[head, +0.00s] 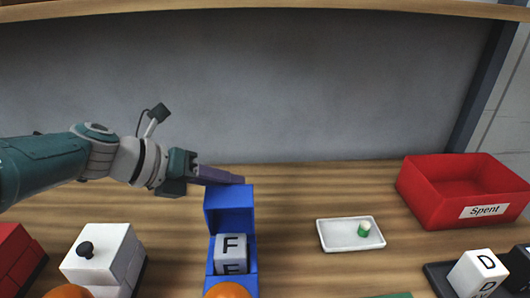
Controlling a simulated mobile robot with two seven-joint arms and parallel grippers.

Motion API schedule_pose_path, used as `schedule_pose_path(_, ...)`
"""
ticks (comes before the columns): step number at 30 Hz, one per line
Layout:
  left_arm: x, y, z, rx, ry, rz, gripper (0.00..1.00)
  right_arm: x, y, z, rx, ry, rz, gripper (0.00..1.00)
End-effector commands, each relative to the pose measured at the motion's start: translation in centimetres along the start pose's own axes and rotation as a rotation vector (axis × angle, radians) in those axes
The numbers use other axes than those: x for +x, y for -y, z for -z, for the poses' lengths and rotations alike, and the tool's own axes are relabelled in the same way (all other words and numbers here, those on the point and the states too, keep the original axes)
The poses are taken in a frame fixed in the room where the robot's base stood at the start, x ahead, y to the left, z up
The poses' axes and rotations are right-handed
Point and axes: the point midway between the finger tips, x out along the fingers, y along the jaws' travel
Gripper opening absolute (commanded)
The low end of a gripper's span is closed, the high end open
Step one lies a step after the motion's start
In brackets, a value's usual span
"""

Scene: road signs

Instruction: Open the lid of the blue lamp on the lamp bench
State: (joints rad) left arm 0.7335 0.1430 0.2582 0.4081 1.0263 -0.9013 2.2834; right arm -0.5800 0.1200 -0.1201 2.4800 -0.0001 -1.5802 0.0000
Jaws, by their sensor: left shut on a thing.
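The blue lamp (250,266) stands at the bottom centre of the head view, with a rounded orange part (228,291) at its front. Its lid (230,196) is raised at the back, so the inside is open to view. My right gripper is not in view.
A white lamp with a black knob (105,255) and a red one (14,262) stand at left. A white tray (334,242) holds a small green-and-white cylinder (364,229). A red "Spent" bin (436,211) and D-marked block (478,274) are at right.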

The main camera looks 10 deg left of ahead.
Motion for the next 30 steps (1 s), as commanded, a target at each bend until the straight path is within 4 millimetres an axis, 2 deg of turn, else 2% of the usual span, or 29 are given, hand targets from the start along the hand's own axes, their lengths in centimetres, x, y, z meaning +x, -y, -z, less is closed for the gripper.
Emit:
schedule_pose_path(6,0.36,-0.65,-0.2,0.002,0.007,-0.007,0.0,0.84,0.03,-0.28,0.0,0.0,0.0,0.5)
schedule_pose_path(23,0.42,-0.73,-0.21,0.003,0.006,-0.007,0.0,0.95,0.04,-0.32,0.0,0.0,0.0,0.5)
schedule_pose_path(24,0.42,-0.72,-0.2,0.003,0.005,-0.007,0.32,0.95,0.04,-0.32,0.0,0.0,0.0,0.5)
schedule_pose_path(26,0.43,-0.71,-0.18,0.003,0.005,-0.006,0.39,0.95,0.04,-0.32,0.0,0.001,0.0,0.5)
schedule_pose_path(30,0.44,-0.67,-0.14,0.003,0.003,-0.005,0.39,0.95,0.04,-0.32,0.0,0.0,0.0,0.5)
